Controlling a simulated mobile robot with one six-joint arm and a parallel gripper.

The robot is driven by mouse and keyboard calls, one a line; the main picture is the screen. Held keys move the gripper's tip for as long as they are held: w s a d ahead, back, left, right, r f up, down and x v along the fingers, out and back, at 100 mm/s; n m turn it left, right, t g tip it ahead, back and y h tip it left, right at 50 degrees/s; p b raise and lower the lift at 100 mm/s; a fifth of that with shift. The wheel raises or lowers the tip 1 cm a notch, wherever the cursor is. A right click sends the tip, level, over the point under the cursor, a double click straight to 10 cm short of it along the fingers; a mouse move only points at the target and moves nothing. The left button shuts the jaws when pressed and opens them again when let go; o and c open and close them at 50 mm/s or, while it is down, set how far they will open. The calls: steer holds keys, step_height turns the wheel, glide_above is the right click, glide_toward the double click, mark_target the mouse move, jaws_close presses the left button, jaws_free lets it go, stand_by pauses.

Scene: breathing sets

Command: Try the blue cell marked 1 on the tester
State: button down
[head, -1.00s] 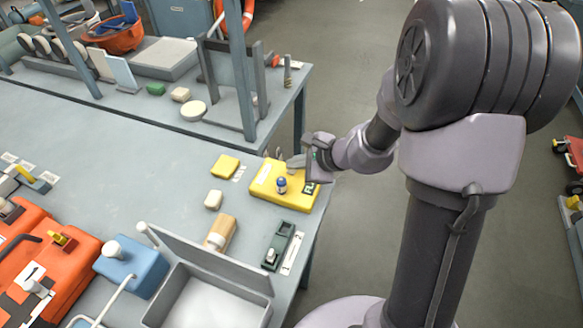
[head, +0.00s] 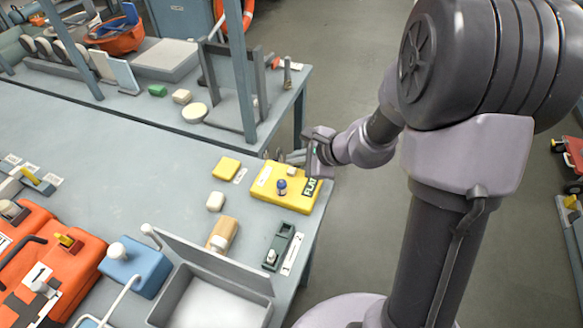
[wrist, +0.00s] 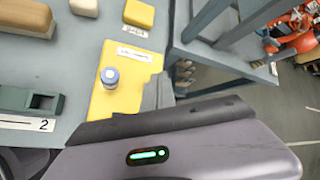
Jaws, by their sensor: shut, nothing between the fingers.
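The yellow tester (head: 267,192) lies near the right edge of the bench and shows a "FLAT" label at its right end. My gripper (head: 296,157) is shut and empty, just beyond the tester's far right side. In the wrist view its dark fingers (wrist: 158,93) are right of the cell and apart from it; they cover part of the tester.
A dark green holder (head: 282,238) lies in front of the tester, with a card marked 2 (wrist: 43,125) beside it. A yellow block (head: 226,167), a white block (head: 216,201) and an open grey bin (head: 240,282) are nearby. A rack post (head: 248,120) stands behind.

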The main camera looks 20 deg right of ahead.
mark_target(294, 172)
step_height(294, 172, up, 4)
steer(key=p, duration=0.2)
steer(key=shift+r+p, duration=0.1)
steer(key=shift+p, duration=0.25)
stand_by(0.3)
